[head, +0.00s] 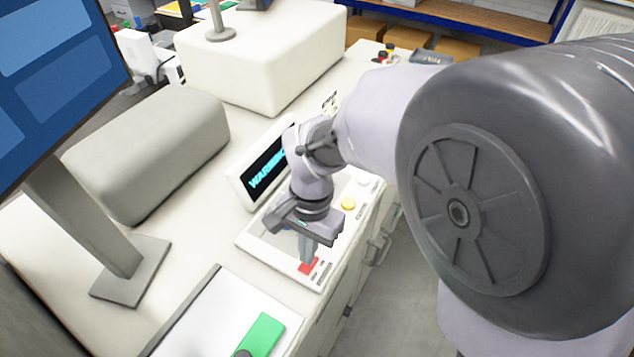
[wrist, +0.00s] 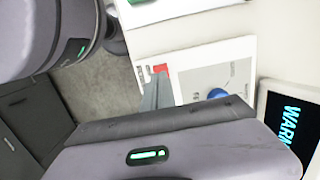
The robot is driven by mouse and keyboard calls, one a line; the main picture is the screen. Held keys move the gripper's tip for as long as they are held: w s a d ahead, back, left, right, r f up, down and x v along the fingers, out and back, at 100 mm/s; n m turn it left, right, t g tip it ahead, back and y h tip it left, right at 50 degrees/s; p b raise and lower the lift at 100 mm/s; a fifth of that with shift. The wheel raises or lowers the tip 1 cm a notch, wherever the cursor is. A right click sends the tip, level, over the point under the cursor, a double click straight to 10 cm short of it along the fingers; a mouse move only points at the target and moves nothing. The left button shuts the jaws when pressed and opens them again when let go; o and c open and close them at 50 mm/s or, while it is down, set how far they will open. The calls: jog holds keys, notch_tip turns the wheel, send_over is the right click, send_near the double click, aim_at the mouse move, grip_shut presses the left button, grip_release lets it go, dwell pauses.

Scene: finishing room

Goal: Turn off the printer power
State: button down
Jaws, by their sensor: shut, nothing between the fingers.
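The printer's white control panel (head: 262,246) lies on the worktop, with a red switch (head: 309,266) at its near end. The printer's display (head: 265,168) behind the panel reads "WARNING" in cyan letters. My gripper (head: 306,262) points down with its fingers shut and empty, its tips right at the red switch. In the wrist view the red switch (wrist: 161,69) shows just beyond the fingertips (wrist: 154,80), partly hidden by them. I cannot tell whether they touch. A blue knob (wrist: 218,94) is beside the fingers.
A monitor stand (head: 100,255) and a grey rounded block (head: 150,150) stand left of the display. A white tray or sheet with a green piece (head: 260,335) lies at the front. A cabinet handle (head: 378,250) sticks out below the counter edge. Floor is open to the right.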

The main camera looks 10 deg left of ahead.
jog(key=shift+s+a+f, duration=0.1)
jog(key=shift+s+f, duration=0.05)
jog(key=shift+f, duration=1.05)
